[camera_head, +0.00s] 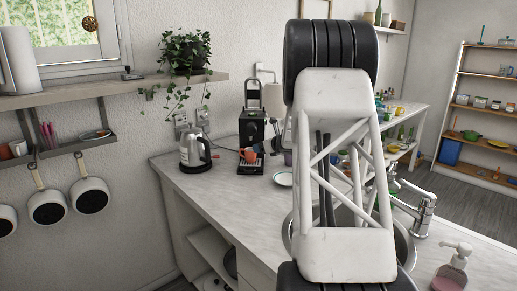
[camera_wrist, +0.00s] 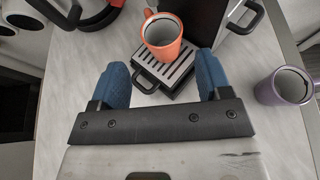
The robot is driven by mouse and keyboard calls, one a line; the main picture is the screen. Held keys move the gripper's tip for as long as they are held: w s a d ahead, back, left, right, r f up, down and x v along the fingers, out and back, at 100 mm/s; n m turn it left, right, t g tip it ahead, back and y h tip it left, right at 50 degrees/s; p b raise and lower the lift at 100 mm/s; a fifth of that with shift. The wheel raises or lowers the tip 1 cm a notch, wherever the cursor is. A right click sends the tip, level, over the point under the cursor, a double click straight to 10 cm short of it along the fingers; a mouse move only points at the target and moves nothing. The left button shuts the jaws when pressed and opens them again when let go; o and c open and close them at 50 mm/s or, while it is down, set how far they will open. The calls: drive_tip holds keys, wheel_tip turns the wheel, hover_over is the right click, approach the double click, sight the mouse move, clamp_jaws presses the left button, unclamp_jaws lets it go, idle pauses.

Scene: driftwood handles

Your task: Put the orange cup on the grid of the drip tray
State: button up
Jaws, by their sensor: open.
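The orange cup (camera_wrist: 160,35) stands upright on the slotted grid of the drip tray (camera_wrist: 172,70) in the wrist view, toward the grid's far left part. Its handle points up and left. The drip tray lies in front of the black coffee machine (camera_wrist: 208,22). My gripper (camera_wrist: 162,76) is open and empty, its blue fingertips spread on either side of the tray's near part, apart from the cup. In the head view the cup (camera_head: 248,154) shows small at the coffee machine (camera_head: 252,127); my gripper cannot be made out there.
A purple mug (camera_wrist: 284,88) stands right of the tray. My arm hides much of the sink (camera_head: 405,250). The counter between kettle and front edge is clear.

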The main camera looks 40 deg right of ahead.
drive_tip(key=shift+v, duration=1.4)
drive_tip(key=s+a+r+m+h, duration=0.1)
drive_tip(key=a+r+m+h, duration=0.1)
drive_tip(key=a+r+m, duration=0.45)
drive_tip(key=a+r+m+h, duration=0.2)
drive_tip(key=a+r+m, duration=0.15)
drive_tip(key=a, duration=0.55)
drive_tip(key=s+a+r+m+g+h, duration=0.1)
drive_tip(key=s+a+m+g, duration=0.1)
drive_tip(key=s+a+m, duration=0.4)
drive_tip(key=s+a+r+m+g, duration=0.1)
drive_tip(key=s+a+m, duration=0.15)
drive_tip(key=a, duration=0.55)
drive_tip(key=s+a+f+m+g+y, duration=0.2)
drive_tip(key=s+a+f+m+g, duration=0.2)
drive_tip(key=s+a+m, duration=0.5)
drive_tip(key=s+a+f+m+g+y, duration=0.3)
drive_tip(key=s+a+m, duration=0.5)
drive_tip(key=s+a, duration=1.2)
drive_tip(key=s+f+g, duration=0.1)
drive_tip(key=s+f, duration=0.1)
drive_tip(key=s, duration=0.4)
drive_tip(key=shift+m, duration=0.35)
